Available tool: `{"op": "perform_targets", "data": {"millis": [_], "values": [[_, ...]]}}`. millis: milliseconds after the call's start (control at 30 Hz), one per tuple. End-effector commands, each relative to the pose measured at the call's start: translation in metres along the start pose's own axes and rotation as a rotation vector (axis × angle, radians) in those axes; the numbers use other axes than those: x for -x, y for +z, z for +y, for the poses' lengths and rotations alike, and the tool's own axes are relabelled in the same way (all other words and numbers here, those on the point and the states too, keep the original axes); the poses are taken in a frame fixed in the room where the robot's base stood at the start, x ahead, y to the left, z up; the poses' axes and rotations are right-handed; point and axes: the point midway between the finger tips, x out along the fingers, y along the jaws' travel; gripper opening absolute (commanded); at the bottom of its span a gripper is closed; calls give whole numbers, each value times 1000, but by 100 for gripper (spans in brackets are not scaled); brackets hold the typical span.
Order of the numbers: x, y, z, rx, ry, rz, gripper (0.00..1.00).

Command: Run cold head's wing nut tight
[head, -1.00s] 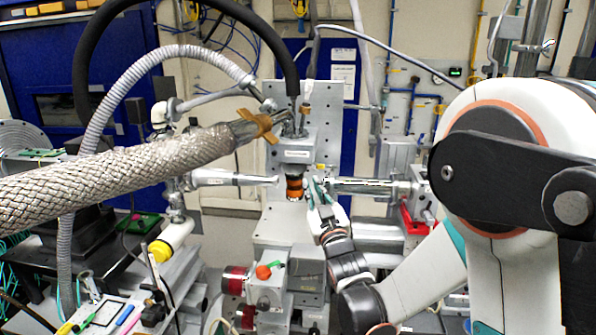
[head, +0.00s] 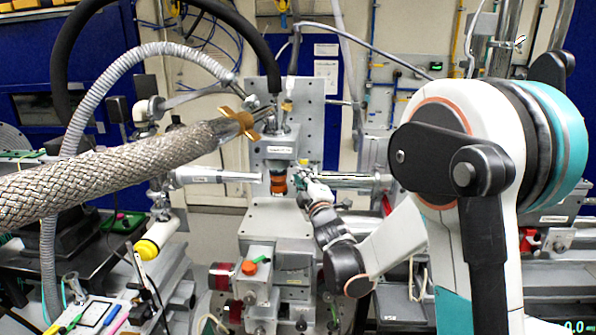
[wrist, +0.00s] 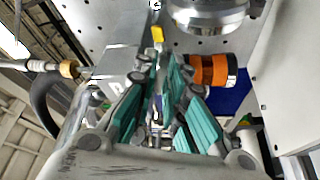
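The cold head is the grey block (head: 276,146) on the upright perforated plate, with an orange and black banded cylinder (head: 278,182) below it. A brass winged piece (head: 241,123) sits at the end of the thick braided hose, left of the cold head. A smaller brass piece (head: 287,105) stands on top of it. My gripper (head: 302,178) is just right of the banded cylinder. In the wrist view its teal-padded fingers (wrist: 166,68) are apart with nothing held between them. The banded cylinder (wrist: 208,70) lies beyond the right finger. A brass collar (wrist: 69,69) shows at the left.
The braided hose (head: 110,170) crosses the left foreground. Metal tubes lie left (head: 215,176) and right (head: 352,182) of the banded cylinder, close to my gripper. A grey corrugated hose (head: 100,95) and a black hose arch behind. A metal stand (head: 285,225) is below.

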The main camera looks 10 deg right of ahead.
Motion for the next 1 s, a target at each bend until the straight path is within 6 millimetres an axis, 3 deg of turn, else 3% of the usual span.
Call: {"op": "perform_targets", "data": {"millis": [200, 400, 700, 800, 1000], "values": [[-36, 0, -1, -1, 0, 0, 12], [-51, 0, 0, -2, 0, 0, 12], [-53, 0, 0, -2, 0, 0, 12], [-53, 0, 0, -2, 0, 0, 0], [-52, 0, 0, -2, 0, 0, 0]]}}
